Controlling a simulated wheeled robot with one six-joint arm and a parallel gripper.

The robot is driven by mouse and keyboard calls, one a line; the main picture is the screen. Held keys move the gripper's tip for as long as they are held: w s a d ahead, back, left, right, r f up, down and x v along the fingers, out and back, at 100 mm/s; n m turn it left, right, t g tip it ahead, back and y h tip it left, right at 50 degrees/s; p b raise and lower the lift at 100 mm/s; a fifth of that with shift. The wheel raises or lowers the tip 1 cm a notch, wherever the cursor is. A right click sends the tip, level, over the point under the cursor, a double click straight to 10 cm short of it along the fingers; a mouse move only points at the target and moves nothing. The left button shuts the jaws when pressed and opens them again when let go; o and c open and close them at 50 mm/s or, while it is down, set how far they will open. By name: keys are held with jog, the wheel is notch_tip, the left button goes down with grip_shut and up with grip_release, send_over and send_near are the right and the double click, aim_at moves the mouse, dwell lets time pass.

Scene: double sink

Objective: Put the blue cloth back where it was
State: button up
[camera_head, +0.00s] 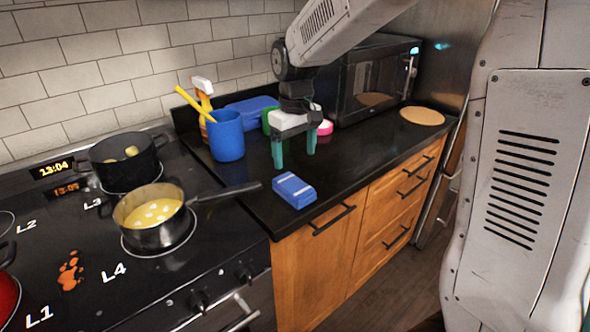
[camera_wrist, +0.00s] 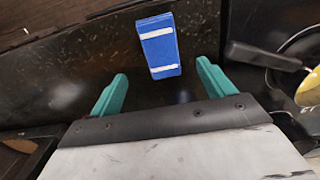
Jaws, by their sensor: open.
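The blue cloth (camera_head: 293,190) is a folded block with two white stripes. It lies on the black counter near its front edge, to the right of the stove. It also shows in the wrist view (camera_wrist: 159,46), ahead of the fingertips and roughly between their lines. My gripper (camera_head: 295,156) has teal fingers and hangs over the counter, behind the cloth in the head view. In the wrist view (camera_wrist: 160,80) its fingers are apart with nothing between them. The cloth is apart from both fingers.
A saucepan (camera_head: 152,222) has its handle reaching over the counter left of the cloth. A blue cup (camera_head: 226,137), a spray bottle (camera_head: 203,95), a blue box (camera_head: 252,110) and a microwave (camera_head: 372,80) stand behind. A round board (camera_head: 422,116) lies far right.

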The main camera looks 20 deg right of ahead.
jog(key=s+d+r+m, duration=0.1)
jog(key=s+r, duration=0.3)
jog(key=s, duration=0.4)
jog(key=s+d+r+m, duration=0.1)
jog(key=s+r, duration=0.3)
jog(key=s, duration=0.4)
jog(key=s+d+f+m+t, duration=0.1)
jog(key=s+f, duration=0.1)
jog(key=s, duration=1.2)
jog(key=shift+f+m, duration=0.3)
jog(key=shift+f, duration=0.1)
jog(key=shift+w, duration=0.1)
